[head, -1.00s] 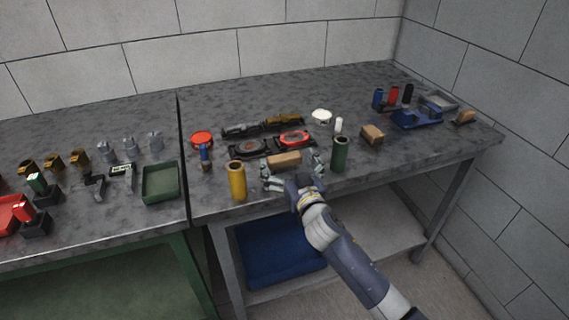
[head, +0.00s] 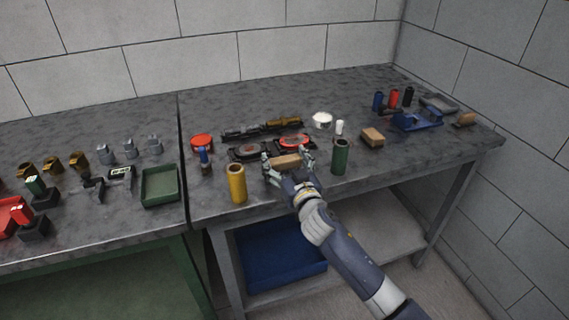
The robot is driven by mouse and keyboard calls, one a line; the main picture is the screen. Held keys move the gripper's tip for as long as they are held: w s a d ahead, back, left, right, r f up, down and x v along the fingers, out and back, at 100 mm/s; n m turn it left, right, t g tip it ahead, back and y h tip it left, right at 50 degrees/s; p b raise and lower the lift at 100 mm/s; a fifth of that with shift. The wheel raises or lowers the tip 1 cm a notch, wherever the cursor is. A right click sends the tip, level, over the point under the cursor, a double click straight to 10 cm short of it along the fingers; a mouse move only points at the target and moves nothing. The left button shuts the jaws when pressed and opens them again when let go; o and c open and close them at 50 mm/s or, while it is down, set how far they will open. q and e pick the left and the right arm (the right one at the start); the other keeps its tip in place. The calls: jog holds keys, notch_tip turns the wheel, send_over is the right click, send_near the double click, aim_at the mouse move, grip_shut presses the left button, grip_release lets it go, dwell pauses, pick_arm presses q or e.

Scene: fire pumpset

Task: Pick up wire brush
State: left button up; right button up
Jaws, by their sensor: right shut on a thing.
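The wire brush (head: 286,162) appears as a small tan, wooden-looking block near the front of the right-hand table; its bristles cannot be made out. My right gripper (head: 285,158) reaches in from the front, with one finger at each end of the brush, and is shut on it. I cannot tell whether the brush is touching the tabletop. My left gripper is not in view.
A yellow cylinder (head: 237,183) stands left of the gripper and a green cylinder (head: 339,157) right of it. Black-and-red gauges (head: 293,142) lie just behind. Another tan block (head: 372,137) sits to the right.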

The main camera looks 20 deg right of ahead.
aim_at(284, 159)
jog(key=shift+r, duration=0.1)
jog(key=shift+r, duration=0.6)
notch_tip(284, 159, up, 3)
jog(key=shift+f+p, duration=0.15)
jog(key=shift+p, duration=0.15)
jog(key=s+r+b, duration=0.1)
jog(key=s, duration=1.5)
jog(key=shift+d, duration=0.3)
jog(key=shift+f, duration=0.1)
